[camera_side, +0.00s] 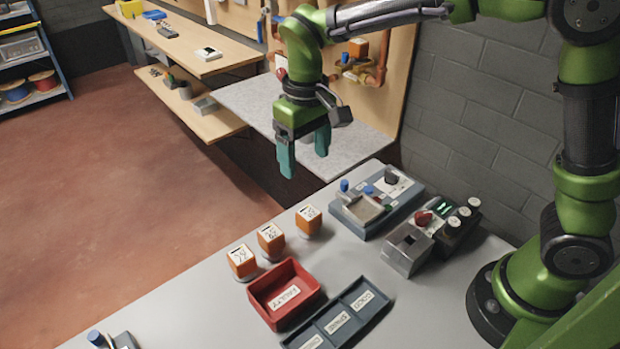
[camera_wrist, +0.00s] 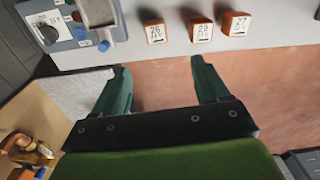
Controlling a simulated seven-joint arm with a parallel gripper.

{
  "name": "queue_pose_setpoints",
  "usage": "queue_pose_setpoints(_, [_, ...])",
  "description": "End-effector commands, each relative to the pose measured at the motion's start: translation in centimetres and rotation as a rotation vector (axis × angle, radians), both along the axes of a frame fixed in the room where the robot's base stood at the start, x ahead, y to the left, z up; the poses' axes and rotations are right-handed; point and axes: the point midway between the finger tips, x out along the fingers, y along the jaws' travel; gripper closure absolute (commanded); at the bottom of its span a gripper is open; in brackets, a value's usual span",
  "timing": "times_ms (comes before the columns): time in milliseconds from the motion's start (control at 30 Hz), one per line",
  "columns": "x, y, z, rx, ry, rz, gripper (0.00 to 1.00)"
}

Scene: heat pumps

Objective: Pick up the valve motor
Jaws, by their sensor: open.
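Three orange box-shaped valve motors with white labels stand in a row on the grey table: one at the left (camera_side: 242,262), one in the middle (camera_side: 270,241) and one at the right (camera_side: 308,221). In the wrist view they line the top edge, with labels that seem to read 26 (camera_wrist: 154,33), 29 (camera_wrist: 202,30) and 27 (camera_wrist: 235,23). Another orange block (camera_side: 357,48) sits on a brass valve on the wall pipes. My gripper (camera_side: 304,160) has teal fingers, hangs open and empty in the air beyond the table, and shows in the wrist view (camera_wrist: 160,66).
A red tray marked FAULTY (camera_side: 268,316) and a dark divided tray (camera_side: 345,312) stand in front of the motors. A blue-grey test station (camera_side: 403,207) and a metal box (camera_side: 405,256) stand to the right. A grey speckled surface (camera_side: 350,158) lies below the wall pipes.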

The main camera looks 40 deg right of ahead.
Motion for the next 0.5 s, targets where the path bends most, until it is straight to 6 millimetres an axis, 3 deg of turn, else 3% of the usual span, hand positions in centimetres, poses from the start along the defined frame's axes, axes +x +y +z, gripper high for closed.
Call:
queue_pose_setpoints(67, [0.2,-0.1,0.6,-0.006,-0.001,-0.005,0.26])
queue_pose_setpoints(167, [-0.1,-0.3,-0.5,-0.010,0.012,-0.006,0.26])
queue_pose_setpoints(500, [-0.2,-0.3,-7.7,-0.009,0.013,-0.006,0.26])
